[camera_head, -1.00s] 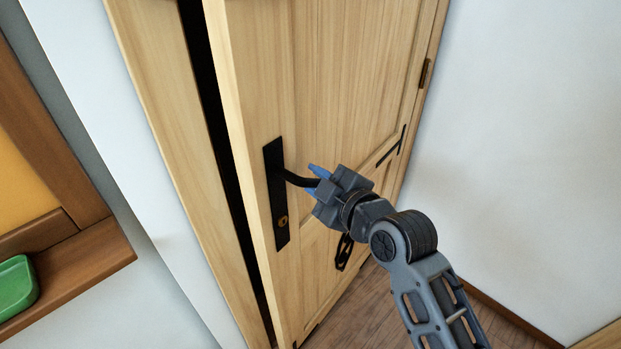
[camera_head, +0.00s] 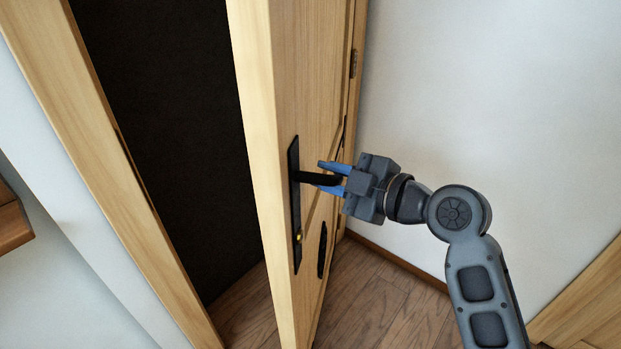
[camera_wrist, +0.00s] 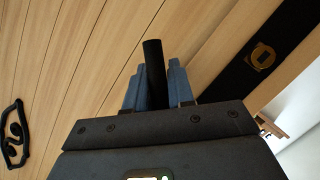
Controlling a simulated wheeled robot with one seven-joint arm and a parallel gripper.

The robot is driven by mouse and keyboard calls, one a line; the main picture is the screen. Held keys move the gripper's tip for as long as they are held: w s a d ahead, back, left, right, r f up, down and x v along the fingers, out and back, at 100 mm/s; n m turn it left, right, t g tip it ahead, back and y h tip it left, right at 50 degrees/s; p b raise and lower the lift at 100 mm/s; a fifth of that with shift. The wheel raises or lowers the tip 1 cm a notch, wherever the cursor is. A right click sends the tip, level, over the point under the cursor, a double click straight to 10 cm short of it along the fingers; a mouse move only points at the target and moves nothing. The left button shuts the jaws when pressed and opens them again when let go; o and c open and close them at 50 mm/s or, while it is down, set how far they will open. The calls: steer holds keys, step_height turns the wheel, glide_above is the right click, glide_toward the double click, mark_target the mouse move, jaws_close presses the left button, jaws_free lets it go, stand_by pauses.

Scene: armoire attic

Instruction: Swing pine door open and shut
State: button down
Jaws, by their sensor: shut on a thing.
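The pine door (camera_head: 318,75) stands ajar with a wide dark gap at its left edge, hinged on its right side. A black lever handle (camera_head: 308,178) sticks out from a black plate (camera_head: 295,215) on the door. My gripper (camera_head: 333,178) has its blue fingers around the lever, one above and one below. In the wrist view the lever (camera_wrist: 154,65) stands between the two blue fingers (camera_wrist: 153,90), with the door's planks (camera_wrist: 90,40) behind. The plate with its brass keyhole (camera_wrist: 262,56) is to the right there.
The door frame (camera_head: 85,130) is at the left and a dark opening (camera_head: 170,120) lies behind the door. White wall (camera_head: 490,100) is at the right. Wooden floor (camera_head: 375,290) below the door is clear. A wooden ledge (camera_head: 12,222) is at the far left.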

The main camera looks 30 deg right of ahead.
steer(key=shift+a+r, duration=0.1)
steer(key=shift+a, duration=0.1)
steer(key=c, duration=1.1)
jaws_free()
steer(key=shift+s, duration=0.1)
steer(key=shift+b+v, duration=0.55)
steer(key=shift+v, duration=3.3)
